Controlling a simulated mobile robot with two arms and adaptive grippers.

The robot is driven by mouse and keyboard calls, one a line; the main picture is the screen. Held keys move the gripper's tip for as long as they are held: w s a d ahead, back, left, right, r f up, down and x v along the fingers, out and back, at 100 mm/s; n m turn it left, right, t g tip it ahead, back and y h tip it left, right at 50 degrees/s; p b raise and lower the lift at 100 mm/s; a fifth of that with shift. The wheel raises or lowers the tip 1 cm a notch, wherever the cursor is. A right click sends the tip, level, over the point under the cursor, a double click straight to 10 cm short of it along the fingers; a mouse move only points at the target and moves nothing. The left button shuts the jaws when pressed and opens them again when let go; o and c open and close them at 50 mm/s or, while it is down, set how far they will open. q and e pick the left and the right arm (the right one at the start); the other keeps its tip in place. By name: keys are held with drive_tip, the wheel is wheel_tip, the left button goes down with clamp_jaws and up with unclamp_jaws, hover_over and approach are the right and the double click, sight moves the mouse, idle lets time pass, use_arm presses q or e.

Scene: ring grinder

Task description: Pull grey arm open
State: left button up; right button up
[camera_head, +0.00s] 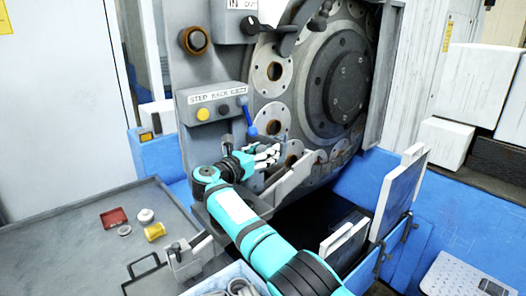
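The ring grinder (345,80) stands at the back, with a large dark round plate carrying several ring-shaped holders. A grey bar-like arm (290,181) juts out at the lower front of the plate. My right arm comes in from the bottom and bends at the grey arm. My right gripper (270,155) is just above and left of the grey arm, with its pale fingers pointing right. Whether the fingers touch the grey arm or are closed on it cannot be made out. My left gripper is not in view.
A control box (213,103) with yellow and black knobs and a blue-handled lever (248,117) are close above the gripper. A grey tray table (70,240) at left holds a red dish (114,218) and a yellow cylinder (154,232). White panels (400,190) stand at right.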

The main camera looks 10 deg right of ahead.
drive_tip(key=shift+a, duration=0.2)
drive_tip(key=v, duration=0.7)
drive_tip(key=shift+s+r, duration=0.1)
drive_tip(key=shift+c, duration=0.2)
